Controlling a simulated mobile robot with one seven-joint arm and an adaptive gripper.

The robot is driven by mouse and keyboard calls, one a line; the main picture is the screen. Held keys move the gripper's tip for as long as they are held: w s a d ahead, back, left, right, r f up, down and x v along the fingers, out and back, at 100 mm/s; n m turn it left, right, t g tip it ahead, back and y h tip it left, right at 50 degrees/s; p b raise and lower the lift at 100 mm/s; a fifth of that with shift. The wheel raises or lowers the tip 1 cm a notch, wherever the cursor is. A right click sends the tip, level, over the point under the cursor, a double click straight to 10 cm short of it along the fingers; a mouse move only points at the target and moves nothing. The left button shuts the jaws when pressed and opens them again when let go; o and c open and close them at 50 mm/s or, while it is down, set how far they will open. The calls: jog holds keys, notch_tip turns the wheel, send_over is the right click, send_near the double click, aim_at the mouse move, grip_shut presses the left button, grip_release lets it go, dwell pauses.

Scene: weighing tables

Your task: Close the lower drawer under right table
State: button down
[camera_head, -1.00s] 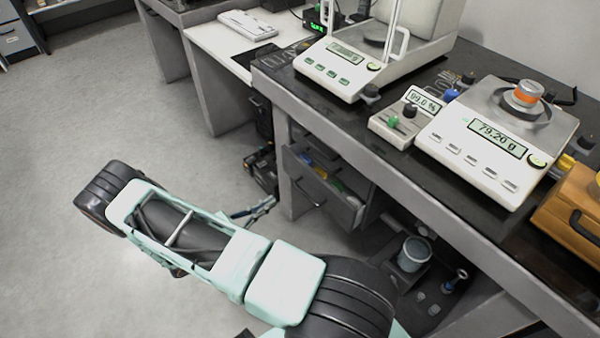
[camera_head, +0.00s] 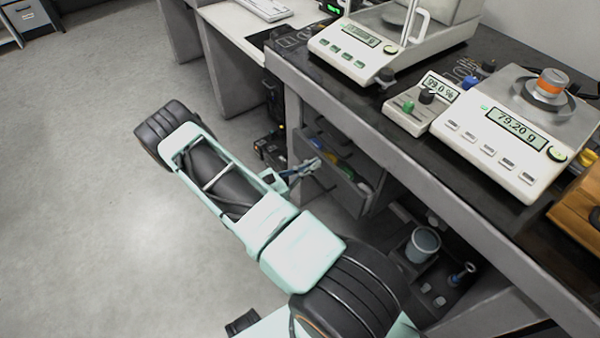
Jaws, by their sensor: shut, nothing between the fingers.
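A dark grey drawer (camera_head: 351,196) under the right table (camera_head: 345,122) stands pulled out, and items show inside it. My gripper (camera_head: 309,166) is shut and empty. It is small in the view, at the left part of the drawer front, overlapping it in the picture. I cannot tell whether it touches. My pale green arm reaches toward it from the lower middle and hides part of the floor.
Balances (camera_head: 507,131) and a small control box (camera_head: 416,112) stand on the tabletop. A grey bucket (camera_head: 423,244) and small items stand below, right of the drawer. Dark equipment (camera_head: 270,148) sits on the floor left of the drawer. The floor at left is clear.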

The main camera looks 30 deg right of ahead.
aim_at(322, 159)
jog(key=shift+d, duration=0.4)
jog(key=shift+w+d, duration=0.15)
jog(key=shift+d, duration=1.2)
